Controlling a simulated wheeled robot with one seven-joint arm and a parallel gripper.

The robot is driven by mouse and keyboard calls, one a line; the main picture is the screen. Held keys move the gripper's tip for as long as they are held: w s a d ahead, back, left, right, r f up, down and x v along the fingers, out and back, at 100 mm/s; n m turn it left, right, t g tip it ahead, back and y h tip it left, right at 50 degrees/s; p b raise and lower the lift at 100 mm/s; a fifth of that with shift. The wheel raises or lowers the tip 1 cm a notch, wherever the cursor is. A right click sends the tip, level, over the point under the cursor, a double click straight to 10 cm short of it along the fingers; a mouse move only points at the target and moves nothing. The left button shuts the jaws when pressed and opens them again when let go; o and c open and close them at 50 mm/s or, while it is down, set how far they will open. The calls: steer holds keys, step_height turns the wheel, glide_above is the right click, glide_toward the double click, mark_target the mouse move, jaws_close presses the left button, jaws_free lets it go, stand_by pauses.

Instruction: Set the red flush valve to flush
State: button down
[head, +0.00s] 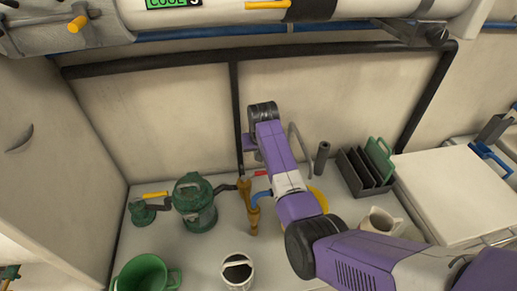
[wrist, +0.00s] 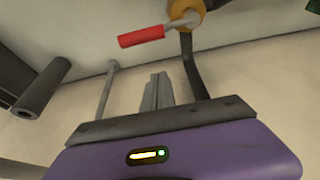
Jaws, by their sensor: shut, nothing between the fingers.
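The red flush valve's handle (wrist: 140,36) shows in the wrist view as a red grip on a grey lever. The lever joins a brass body (wrist: 186,14) at the top edge. In the head view only a small part of the red handle (head: 261,174) shows beside the brass pipework (head: 244,190); my arm partly covers that area. My gripper (wrist: 157,78) is shut and empty. In the wrist view its fingertips are below the red handle in the picture, apart from it. In the head view the fingers are hard to make out.
A blue-handled valve (head: 262,195) stands just in front of the brass pipework. A green pump canister (head: 194,200) and a yellow-handled valve (head: 146,203) are to the left. A dark upright cylinder (head: 322,158) and a black rack (head: 362,172) stand to the right.

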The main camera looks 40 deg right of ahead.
steer(key=shift+s+a+f+p, duration=0.45)
steer(key=shift+s+a+p, duration=0.05)
steer(key=shift+s, duration=0.25)
steer(key=shift+s+a+f+p, duration=0.45)
steer(key=shift+s+a, duration=0.05)
steer(key=shift+s, duration=0.25)
steer(key=shift+s, duration=0.1)
